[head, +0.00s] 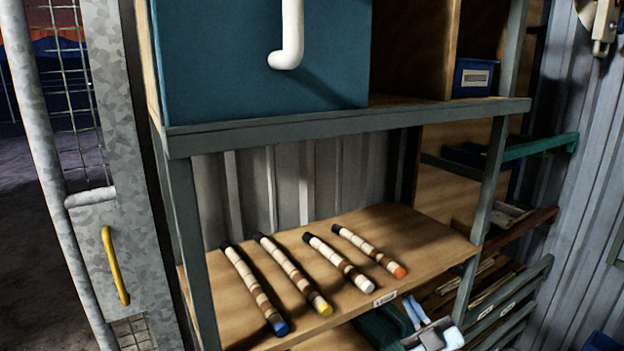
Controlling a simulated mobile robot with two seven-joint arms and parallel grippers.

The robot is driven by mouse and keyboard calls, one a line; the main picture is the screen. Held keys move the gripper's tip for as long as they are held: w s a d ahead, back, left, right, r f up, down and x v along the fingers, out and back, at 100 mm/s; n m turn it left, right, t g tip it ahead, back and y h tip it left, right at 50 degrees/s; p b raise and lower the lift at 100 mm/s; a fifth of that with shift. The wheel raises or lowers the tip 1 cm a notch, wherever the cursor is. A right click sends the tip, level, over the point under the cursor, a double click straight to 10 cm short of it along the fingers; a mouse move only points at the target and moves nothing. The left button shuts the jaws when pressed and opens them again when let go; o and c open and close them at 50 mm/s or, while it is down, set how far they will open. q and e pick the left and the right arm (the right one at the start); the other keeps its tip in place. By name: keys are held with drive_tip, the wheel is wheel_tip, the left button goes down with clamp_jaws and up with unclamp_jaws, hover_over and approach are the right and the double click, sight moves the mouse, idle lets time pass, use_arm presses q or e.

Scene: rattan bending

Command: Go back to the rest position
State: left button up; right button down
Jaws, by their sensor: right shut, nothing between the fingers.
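My right gripper (413,312) shows at the bottom, right of centre, in the head view, in front of and below the front edge of the wooden shelf board (415,250). Its pale fingers are together with nothing between them. It looks apart from the shelf. My left gripper is not in view. Several banded rattan sticks lie side by side on the board: one with a blue end (256,290), one with a yellow end (295,277), one with a white end (338,263) and one with an orange end (368,251).
A grey shelf frame (345,126) carries a teal box (225,60) with a white handle (292,35) above the sticks. A small blue bin (475,78) stands at upper right. A metal gate with a yellow handle (115,265) is at left. Drawers and rails (515,300) are at lower right.

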drive_tip(key=s+f+m+g+h+p, duration=0.3)
drive_tip(key=s+f+m+g+h, duration=0.3)
drive_tip(key=s+f, duration=2)
wheel_tip(320, 180, down, 2)
drive_tip(key=d+m+g, duration=0.1)
drive_tip(key=m+g, duration=0.1)
drive_tip(key=g, duration=0.2)
drive_tip(key=shift+s+m, duration=0.25)
drive_tip(key=shift+m, duration=0.05)
